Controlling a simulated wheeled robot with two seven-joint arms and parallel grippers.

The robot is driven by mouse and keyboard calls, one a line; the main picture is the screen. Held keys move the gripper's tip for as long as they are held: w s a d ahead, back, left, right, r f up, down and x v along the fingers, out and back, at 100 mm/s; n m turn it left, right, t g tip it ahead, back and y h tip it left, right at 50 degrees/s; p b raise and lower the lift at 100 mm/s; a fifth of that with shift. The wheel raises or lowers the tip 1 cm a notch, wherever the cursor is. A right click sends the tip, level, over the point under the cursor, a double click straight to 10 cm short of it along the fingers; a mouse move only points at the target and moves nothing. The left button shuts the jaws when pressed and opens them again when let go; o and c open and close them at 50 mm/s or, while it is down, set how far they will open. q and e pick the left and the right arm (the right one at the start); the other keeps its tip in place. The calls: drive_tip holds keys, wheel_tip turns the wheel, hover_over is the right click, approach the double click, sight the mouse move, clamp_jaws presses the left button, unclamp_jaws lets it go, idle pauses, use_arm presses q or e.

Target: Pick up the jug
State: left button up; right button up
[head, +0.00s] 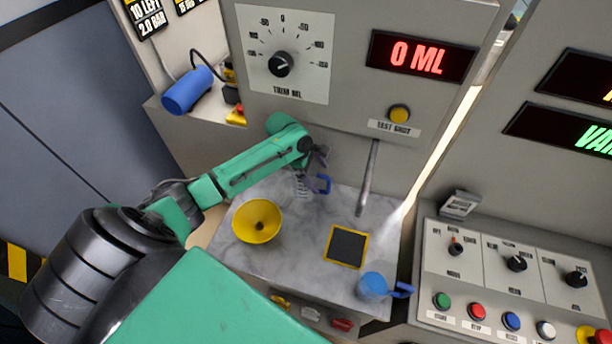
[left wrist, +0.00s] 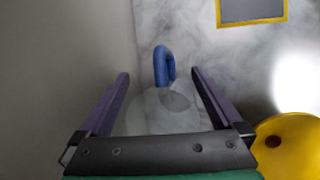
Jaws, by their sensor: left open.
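A clear jug (head: 302,187) with a blue handle (head: 324,184) stands at the back of the marbled worktop. In the left wrist view its see-through body (left wrist: 160,112) and blue handle (left wrist: 164,66) show between the fingers. My left gripper (head: 309,163) is open, with its purple fingers on either side of the jug; I cannot tell whether they touch it. A second jug (head: 371,287), bluish with a blue handle, stands at the worktop's front right. My right gripper is not in view.
A yellow funnel (head: 257,221) is left on the worktop (head: 303,248). A dark square pad with a yellow rim (head: 346,247) lies right of centre, below a grey spout (head: 368,180). The machine's panel reads 0 ML (head: 418,57). A button console (head: 510,275) stands at right.

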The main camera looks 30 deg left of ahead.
use_arm(q)
clamp_jaws()
drive_tip(key=shift+r, duration=0.1)
